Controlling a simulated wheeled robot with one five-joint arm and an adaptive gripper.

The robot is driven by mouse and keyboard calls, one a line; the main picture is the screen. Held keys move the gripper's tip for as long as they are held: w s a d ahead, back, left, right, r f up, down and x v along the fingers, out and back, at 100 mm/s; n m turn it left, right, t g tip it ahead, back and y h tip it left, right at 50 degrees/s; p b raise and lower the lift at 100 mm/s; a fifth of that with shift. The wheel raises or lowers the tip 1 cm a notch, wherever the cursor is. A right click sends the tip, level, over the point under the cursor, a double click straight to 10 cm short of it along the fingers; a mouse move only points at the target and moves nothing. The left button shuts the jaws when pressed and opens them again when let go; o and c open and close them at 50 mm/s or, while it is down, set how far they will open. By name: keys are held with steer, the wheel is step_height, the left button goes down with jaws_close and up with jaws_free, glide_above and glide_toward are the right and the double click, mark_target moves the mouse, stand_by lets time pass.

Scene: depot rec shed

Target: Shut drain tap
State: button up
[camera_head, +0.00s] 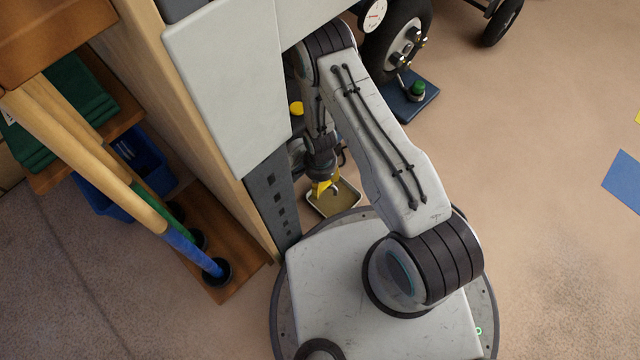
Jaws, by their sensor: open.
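My gripper (324,184) points down between the dark perforated post and my own arm, above a small shallow tray (346,206). The tray has a pale rim and a brownish-yellow inside. A yellow part shows at the gripper's end, with a small grey curved piece beside it over the tray. I cannot tell whether these belong to the gripper or to the drain tap. The jaws are open, and nothing is seen held in them. The tap's handle position and any contact with it cannot be made out, as my arm and the post hide much of this spot.
A pale panelled cabinet (225,75) stands close left of my arm, with a dark perforated post (272,205) below. A wooden rack (215,265) holds poles. The floor right is mostly clear.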

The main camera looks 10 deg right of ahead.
steer(key=shift+r, duration=0.6)
stand_by(0.3)
